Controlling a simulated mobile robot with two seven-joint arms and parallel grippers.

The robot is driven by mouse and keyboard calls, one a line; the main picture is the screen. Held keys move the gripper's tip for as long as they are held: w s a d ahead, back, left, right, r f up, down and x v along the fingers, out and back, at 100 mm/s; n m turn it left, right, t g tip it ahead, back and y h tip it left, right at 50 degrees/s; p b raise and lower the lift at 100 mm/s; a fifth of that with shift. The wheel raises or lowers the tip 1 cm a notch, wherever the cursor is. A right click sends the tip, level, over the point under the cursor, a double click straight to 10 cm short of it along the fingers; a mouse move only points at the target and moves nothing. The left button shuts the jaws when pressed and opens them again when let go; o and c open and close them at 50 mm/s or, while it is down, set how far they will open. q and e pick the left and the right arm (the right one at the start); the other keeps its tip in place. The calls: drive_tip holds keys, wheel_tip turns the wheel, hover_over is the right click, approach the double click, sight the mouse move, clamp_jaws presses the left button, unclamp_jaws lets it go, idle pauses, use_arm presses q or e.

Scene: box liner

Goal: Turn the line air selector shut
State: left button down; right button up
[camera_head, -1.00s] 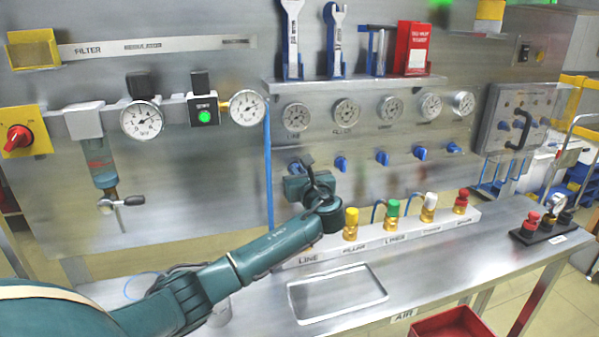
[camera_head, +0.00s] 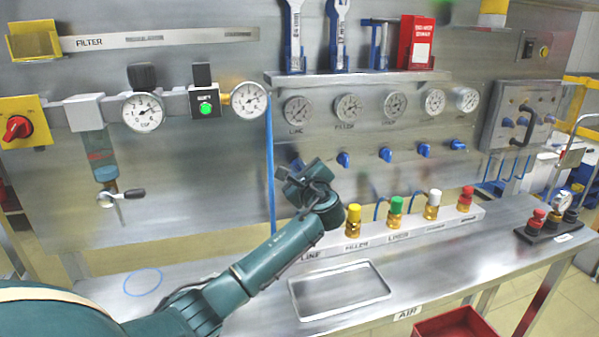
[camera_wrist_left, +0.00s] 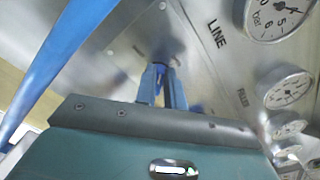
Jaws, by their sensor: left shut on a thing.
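The line air selector is the leftmost blue knob on the steel panel, below the gauge marked LINE (camera_head: 298,110). My left gripper (camera_head: 296,170) is at this knob and covers most of it in the head view. In the left wrist view its two fingers (camera_wrist_left: 164,88) are shut on the line selector knob (camera_wrist_left: 160,68), which is largely hidden between them. The gripper body is tilted in the head view. The exact angle of the knob cannot be made out. My right gripper is in neither view.
Several other blue selectors (camera_head: 386,155) sit to the right in the same row. A blue hose (camera_head: 269,165) runs down left of the gripper. A manifold with coloured caps (camera_head: 396,205) and a tray (camera_head: 340,290) are below on the bench.

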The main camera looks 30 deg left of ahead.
use_arm(q)
drive_tip(key=shift+s+a+f+n+b, duration=0.1)
drive_tip(key=shift+f+n+b, duration=0.1)
drive_tip(key=shift+n+b, duration=1.15)
drive_tip(key=shift+s+d+f+n+b, duration=0.15)
drive_tip(key=shift+n+b, duration=0.6)
drive_tip(key=shift+n, duration=1.25)
drive_tip(key=shift+w+a+f+n+b, duration=0.15)
drive_tip(key=shift+f+n+b, duration=0.1)
drive_tip(key=shift+n+b, duration=1.1)
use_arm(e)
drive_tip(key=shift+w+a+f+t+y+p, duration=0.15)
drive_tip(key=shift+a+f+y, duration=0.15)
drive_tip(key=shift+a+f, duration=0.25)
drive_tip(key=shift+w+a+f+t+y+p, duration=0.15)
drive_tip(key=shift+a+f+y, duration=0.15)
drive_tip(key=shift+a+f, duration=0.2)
use_arm(q)
drive_tip(key=shift+s+n, duration=0.1)
drive_tip(key=shift+n, duration=0.3)
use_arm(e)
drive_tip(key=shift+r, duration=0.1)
use_arm(q)
drive_tip(key=c, duration=1.5)
unclamp_jaws()
drive_tip(key=shift+r, duration=0.1)
